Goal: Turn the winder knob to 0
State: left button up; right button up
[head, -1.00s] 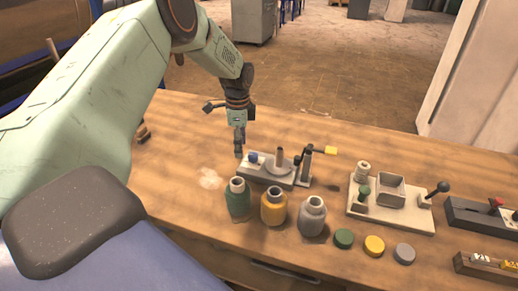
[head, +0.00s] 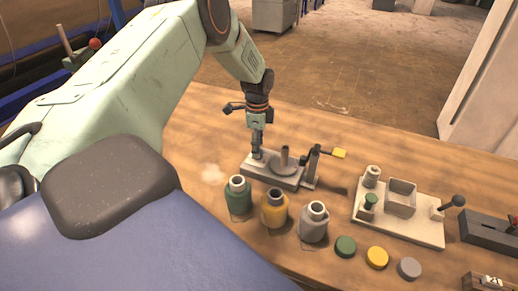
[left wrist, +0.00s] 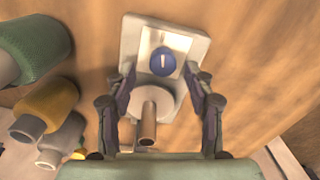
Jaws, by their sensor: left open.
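The winder (head: 285,183) is a grey block on the wooden table, with an upright spindle on a round disc and a yellow-tipped crank at its right. Its round blue knob (left wrist: 163,62) carries a short white line, nearly upright in the left wrist picture, on a pale plate. In the head view the knob is hidden behind my left gripper (head: 257,156), which points down over the winder's left end. In the left wrist view the open fingers of my left gripper (left wrist: 161,77) stand on either side, apart from the knob. My right gripper is not in view.
Green (head: 238,196), yellow (head: 274,210) and grey (head: 313,225) bottles stand in front of the winder. Several coloured caps lie right of them. A pale board (head: 425,228) with a spool, open box and lever is further right. Bare table lies behind the winder.

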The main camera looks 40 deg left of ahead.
pick_arm(q)
jog(key=f, duration=0.3)
jog(key=shift+w+a+f, duration=0.1)
jog(key=shift+w+a, duration=0.05)
jog(key=shift+w, duration=0.1)
jog(key=shift+s+r, duration=0.25)
jog(key=shift+c, duration=0.4)
jog(key=shift+w+f, duration=0.2)
jog(key=shift+w, duration=0.05)
jog(key=c, duration=0.4)
jog(key=shift+r, duration=0.1)
grip_shut()
